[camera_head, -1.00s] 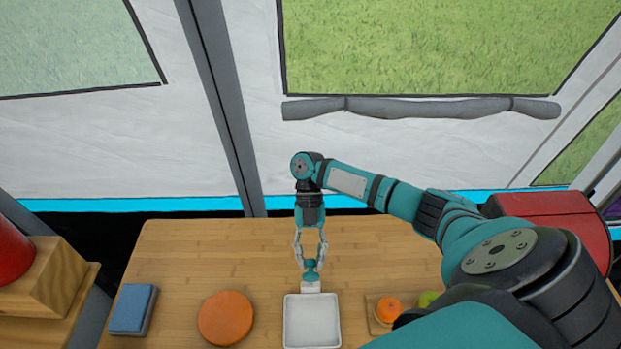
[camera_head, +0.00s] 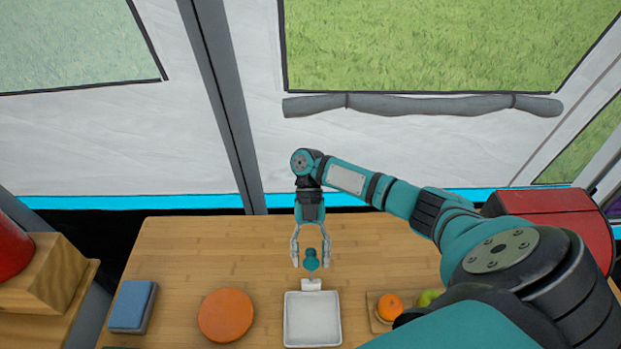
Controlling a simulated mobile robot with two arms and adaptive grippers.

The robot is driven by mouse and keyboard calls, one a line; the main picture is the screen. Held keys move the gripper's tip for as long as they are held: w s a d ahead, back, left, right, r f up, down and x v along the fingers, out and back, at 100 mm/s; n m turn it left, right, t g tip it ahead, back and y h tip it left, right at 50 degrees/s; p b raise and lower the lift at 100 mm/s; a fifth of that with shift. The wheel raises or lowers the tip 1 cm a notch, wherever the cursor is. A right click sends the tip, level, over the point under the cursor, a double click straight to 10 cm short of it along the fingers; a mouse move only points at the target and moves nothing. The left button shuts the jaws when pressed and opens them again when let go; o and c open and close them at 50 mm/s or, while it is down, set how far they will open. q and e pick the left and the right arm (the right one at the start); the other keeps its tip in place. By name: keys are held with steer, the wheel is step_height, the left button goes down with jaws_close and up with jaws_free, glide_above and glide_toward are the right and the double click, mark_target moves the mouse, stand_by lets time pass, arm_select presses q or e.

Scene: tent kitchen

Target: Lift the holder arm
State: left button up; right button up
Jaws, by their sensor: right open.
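A small teal piece (camera_head: 311,261) shows between the fingertips of my right gripper (camera_head: 311,264), just above the white tab (camera_head: 311,285) at the back of a shallow white tray (camera_head: 288,320). It may be the holder arm; I cannot tell for sure. The right gripper points down with its fingers open, one on each side of the piece, with a visible gap on both sides. Whether the piece joins the tab is unclear. My left gripper is not in view.
On the wooden table (camera_head: 190,260) are a blue block (camera_head: 131,304), an orange disc (camera_head: 225,315), and a small board (camera_head: 373,301) with an orange fruit (camera_head: 389,307) and a green one (camera_head: 428,298). A wooden stand (camera_head: 45,270) is at left.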

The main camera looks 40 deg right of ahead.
steer(key=v, duration=1.2)
steer(key=shift+c, duration=0.3)
